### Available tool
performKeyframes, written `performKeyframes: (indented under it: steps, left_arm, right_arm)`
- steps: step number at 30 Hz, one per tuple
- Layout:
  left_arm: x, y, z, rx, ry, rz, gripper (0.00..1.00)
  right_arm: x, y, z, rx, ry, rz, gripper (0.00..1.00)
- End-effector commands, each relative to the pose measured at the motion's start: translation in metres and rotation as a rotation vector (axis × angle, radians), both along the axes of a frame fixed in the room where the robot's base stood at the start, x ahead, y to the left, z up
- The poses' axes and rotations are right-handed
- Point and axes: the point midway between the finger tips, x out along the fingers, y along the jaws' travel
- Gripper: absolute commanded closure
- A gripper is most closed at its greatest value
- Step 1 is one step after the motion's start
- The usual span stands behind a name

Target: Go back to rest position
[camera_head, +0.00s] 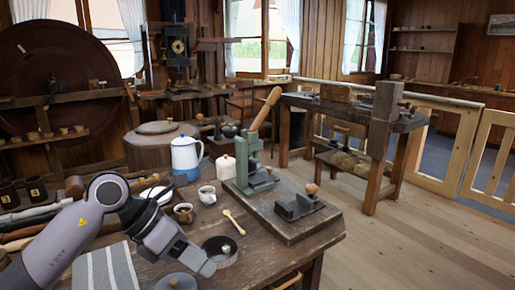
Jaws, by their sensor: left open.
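My left arm comes in from the left over the wooden table (290,252). Its gripper (207,268) hangs over the table's near part, just left of a dark round bowl (220,250). It is open, and I see nothing held in it. My right gripper is not in view.
A blue-and-white pot (186,155), a white lidded jar (226,167), mugs (207,195) and a wooden spoon (234,222) stand or lie beyond the gripper. A green lever press (250,165) stands on a board. A striped cloth (108,270) lies left. Open floor lies right.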

Motion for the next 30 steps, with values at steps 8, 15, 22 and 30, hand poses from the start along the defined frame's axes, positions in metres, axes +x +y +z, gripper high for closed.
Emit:
performKeyframes:
  steps: [8, 15, 22, 30]
  left_arm:
    - [-0.051, -0.073, 0.016, -0.648, 0.291, 0.057, 0.57]
    - [-0.055, -0.07, 0.041, -1.195, 0.615, 0.341, 0.57]
    - [-0.04, -0.02, 0.015, -1.61, 0.96, 0.801, 0.57]
    - [-0.069, 0.054, -0.094, -1.88, 1.369, 1.544, 0.57]
  right_arm:
    - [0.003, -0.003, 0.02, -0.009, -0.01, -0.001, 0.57]
    - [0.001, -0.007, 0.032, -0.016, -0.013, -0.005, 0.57]
    - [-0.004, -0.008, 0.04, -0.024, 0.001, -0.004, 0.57]
    - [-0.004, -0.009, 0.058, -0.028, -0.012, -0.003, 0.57]
